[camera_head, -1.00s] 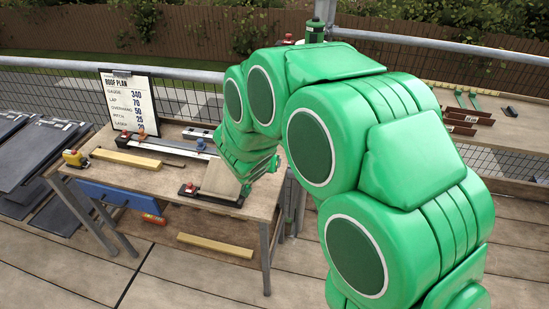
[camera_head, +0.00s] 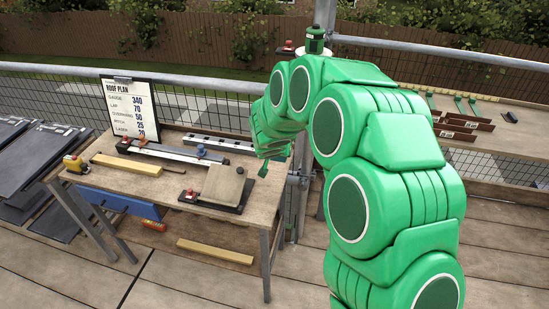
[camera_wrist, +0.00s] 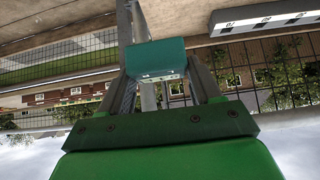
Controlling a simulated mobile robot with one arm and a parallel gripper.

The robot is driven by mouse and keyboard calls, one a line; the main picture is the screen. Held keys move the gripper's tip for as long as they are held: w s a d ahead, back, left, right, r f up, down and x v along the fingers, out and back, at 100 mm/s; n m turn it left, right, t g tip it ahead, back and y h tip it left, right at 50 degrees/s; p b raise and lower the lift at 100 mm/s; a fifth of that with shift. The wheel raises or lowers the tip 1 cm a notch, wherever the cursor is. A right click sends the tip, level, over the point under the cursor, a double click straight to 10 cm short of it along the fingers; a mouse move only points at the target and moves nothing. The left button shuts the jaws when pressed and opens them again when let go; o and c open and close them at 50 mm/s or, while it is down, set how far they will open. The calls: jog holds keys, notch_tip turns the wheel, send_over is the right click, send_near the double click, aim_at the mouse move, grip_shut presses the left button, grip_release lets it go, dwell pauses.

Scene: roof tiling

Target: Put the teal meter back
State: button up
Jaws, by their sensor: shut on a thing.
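The teal meter (camera_wrist: 156,58) is a small block with a pale marked edge, held between the two fingers of my gripper (camera_wrist: 165,75) in the wrist view. In the head view my gripper (camera_head: 274,152) is above the right back part of the workbench (camera_head: 262,208), pointing down. A small dark green piece (camera_head: 264,168) shows below it; I cannot tell whether it is the meter or a fingertip. My green arm hides part of the background at the right.
A tan tile (camera_head: 222,185) lies on a dark plate. A long bar (camera_head: 170,152), a spirit level (camera_head: 222,143), a wood strip (camera_head: 127,163) and a yellow tape measure (camera_head: 75,163) lie on the bench. A clipboard (camera_head: 131,105) stands at the back. Railing posts rise close to the gripper.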

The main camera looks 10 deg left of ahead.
send_over(274, 164)
jog(key=f, duration=0.6)
jog(key=shift+s+d+f, duration=0.25)
jog(key=shift+s+f, duration=0.05)
jog(key=shift+f, duration=0.05)
jog(key=shift+w+a+f, duration=0.15)
jog(key=shift+w+f, duration=0.15)
jog(key=shift+f, duration=1.65)
jog(key=shift+f, duration=0.1)
jog(key=o, duration=1.2)
jog(key=v, duration=1.2)
jog(key=shift+s, duration=0.1)
